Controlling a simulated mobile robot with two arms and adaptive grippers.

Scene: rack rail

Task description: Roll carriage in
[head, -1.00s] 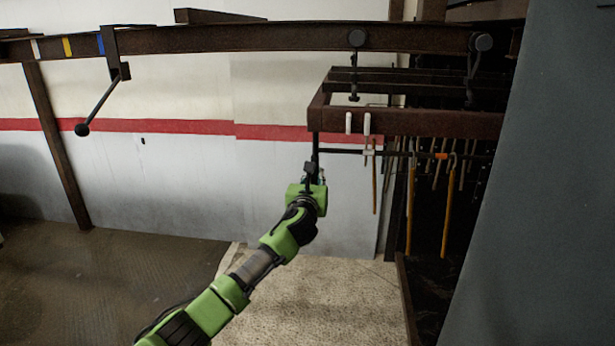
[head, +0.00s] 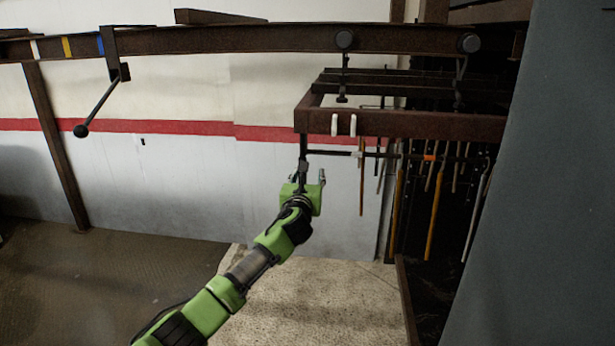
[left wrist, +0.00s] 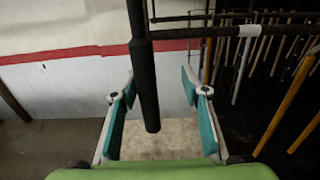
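The carriage (head: 400,121) is a rusty brown frame with sticks hanging under it. It hangs by dark rollers from the overhead rail (head: 230,41), at the right part of the rail. A black handle bar (head: 303,146) hangs down from its left end. My left gripper (head: 309,178) is just under that end. In the left wrist view the gripper (left wrist: 160,118) has its teal-padded fingers spread wide, with the handle bar (left wrist: 145,75) hanging between them, apparently touching neither. My right gripper is not in view.
White, yellow and blue marks (head: 67,47) are on the rail at left. A lever with a black knob (head: 81,131) hangs from a bracket there. A grey panel (head: 545,200) blocks the right side. The rail between bracket and carriage is clear.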

